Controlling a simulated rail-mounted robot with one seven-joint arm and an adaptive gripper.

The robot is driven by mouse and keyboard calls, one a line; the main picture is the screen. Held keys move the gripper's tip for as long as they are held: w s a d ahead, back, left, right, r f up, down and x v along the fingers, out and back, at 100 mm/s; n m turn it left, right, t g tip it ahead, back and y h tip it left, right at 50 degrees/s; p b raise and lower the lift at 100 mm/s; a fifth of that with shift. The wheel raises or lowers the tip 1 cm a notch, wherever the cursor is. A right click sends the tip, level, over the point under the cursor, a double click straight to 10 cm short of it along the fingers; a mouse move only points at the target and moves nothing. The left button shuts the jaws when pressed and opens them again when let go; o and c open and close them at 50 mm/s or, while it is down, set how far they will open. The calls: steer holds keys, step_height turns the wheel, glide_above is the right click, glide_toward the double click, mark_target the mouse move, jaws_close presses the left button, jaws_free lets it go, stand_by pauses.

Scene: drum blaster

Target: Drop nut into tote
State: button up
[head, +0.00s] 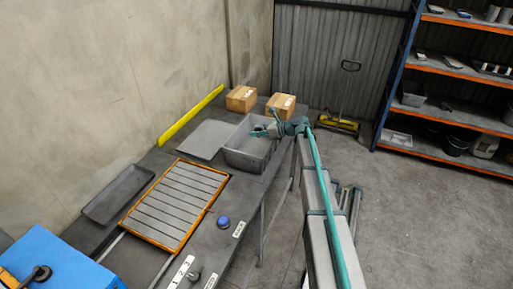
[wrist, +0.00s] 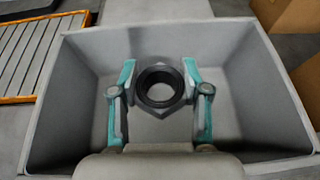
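The nut (wrist: 160,86) is a grey hexagonal piece with a dark round hole, seen in the wrist view between my two teal fingers. My gripper (wrist: 160,82) is shut on it, with one finger at each side. The grey tote (wrist: 53,128) is open at the top and surrounds the nut and fingers in the wrist view. In the head view, my gripper (head: 262,132) is over the tote (head: 246,160). The nut cannot be made out in the head view. Its exact height above the tote floor is not clear.
Two cardboard boxes (head: 241,98) (head: 281,105) stand behind the tote. A flat grey panel (head: 203,139) and an orange-framed slatted panel (head: 176,204) lie to its left. A blue button (head: 223,222) is nearer on the bench. Shelving (head: 450,66) stands at the right.

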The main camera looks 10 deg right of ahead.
steer(key=o, duration=0.5)
steer(key=shift+o, duration=0.2)
steer(key=v, duration=1.2)
steer(key=shift+r, duration=0.15)
